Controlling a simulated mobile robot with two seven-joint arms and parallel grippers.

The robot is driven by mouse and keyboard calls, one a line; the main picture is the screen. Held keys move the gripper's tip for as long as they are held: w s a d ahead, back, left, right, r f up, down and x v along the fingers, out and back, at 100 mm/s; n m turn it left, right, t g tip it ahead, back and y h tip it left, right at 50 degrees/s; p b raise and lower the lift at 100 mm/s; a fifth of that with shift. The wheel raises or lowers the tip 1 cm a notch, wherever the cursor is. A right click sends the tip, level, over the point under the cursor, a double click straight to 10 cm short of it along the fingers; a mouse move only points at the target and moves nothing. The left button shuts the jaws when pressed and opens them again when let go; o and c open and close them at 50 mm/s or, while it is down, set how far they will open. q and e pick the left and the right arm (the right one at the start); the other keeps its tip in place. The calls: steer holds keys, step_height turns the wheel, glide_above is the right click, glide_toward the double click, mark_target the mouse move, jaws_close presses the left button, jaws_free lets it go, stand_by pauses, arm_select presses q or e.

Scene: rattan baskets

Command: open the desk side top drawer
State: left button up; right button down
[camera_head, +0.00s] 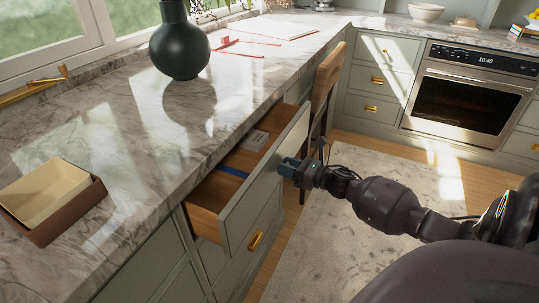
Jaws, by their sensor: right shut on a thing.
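The top drawer (246,204) under the marble counter is pulled partly out, and its wooden inside shows. A blue item (233,172) and a small grey-white item (255,140) lie in it. My right gripper (286,168) is at the outer face of the drawer front, shut on its handle. The handle itself is hidden by the fingers. My left gripper is not in view.
A gold handle (256,241) marks the closed drawer below. A wooden chair (326,78) stands just beyond the open drawer. A dark green vase (180,47) and an open box (46,197) are on the counter. The rug (330,238) is clear.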

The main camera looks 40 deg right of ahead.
steer(key=p+v, duration=0.1)
steer(key=v, duration=2.7)
steer(key=shift+s, duration=0.2)
steer(key=shift+d+f, duration=0.1)
steer(key=shift+d, duration=0.05)
steer(key=c, duration=0.8)
jaws_free()
steer(key=v, duration=1)
steer(key=shift+s+d, duration=0.15)
steer(key=shift+s, duration=0.2)
